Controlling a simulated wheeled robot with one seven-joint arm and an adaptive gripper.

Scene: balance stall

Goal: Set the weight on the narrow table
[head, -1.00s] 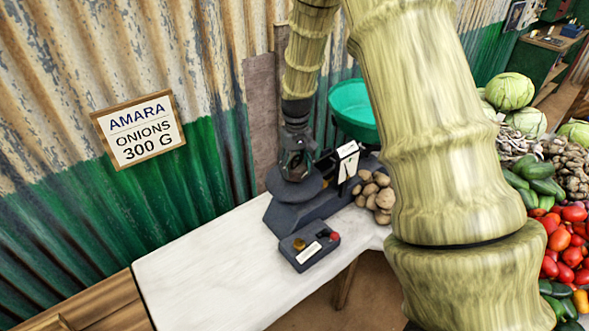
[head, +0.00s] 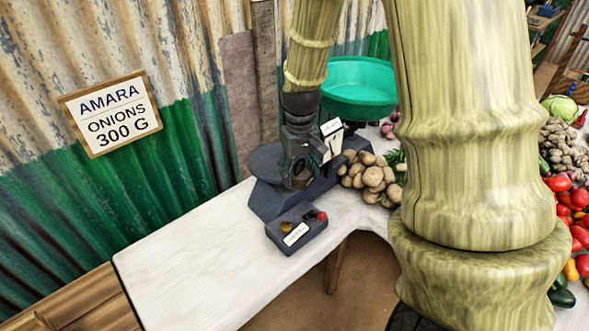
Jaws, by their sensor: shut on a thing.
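My gripper (head: 299,181) points down over the front part of the dark balance scale (head: 262,200), beside its round dark plate (head: 264,163). It is shut on a small dark weight, mostly hidden by the fingers, and whether the weight touches the scale cannot be told. The narrow table (head: 180,268) has a pale white top that stretches toward the lower left. Its front left part is bare.
A dark box (head: 296,238) with a yellow and a red piece sits before the scale. A green pan (head: 361,84) is behind, potatoes (head: 372,177) to the right. An onion sign (head: 111,113) hangs on the corrugated wall. My arm hides much of the right.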

